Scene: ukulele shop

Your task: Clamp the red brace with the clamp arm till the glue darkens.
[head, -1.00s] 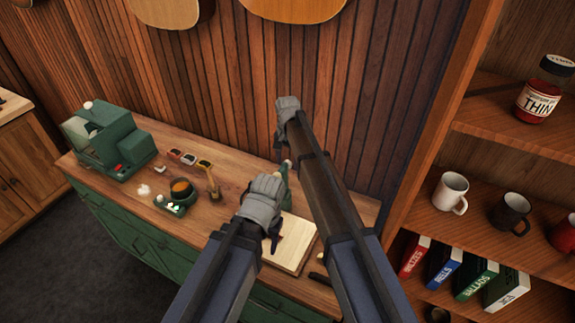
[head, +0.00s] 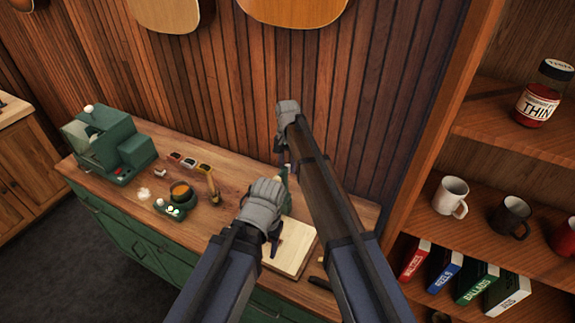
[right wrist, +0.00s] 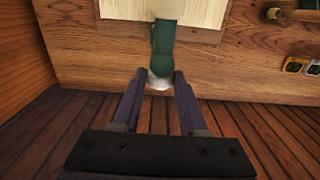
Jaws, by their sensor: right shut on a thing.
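The green clamp arm (head: 284,178) stands at the back of the pale wooden board (head: 301,247). In the right wrist view the clamp arm (right wrist: 165,45) reaches over the pale board (right wrist: 190,12), with its whitish knob (right wrist: 159,82) between my fingers. My right gripper (head: 284,158) is shut on that knob, pointing down; the gripper also shows in the right wrist view (right wrist: 159,77). My left gripper (head: 275,243) is low over the board's left part, its dark fingers partly behind its grey wrist. I cannot make out the red brace or any glue on it.
Left on the bench are a green machine (head: 108,145), small coloured trays (head: 190,161), a glue pot (head: 180,190) and a wooden-handled tool (head: 212,186). A dark object (head: 320,283) lies by the board's front right. A shelf with mugs (head: 451,196) stands right; the plank wall is close behind.

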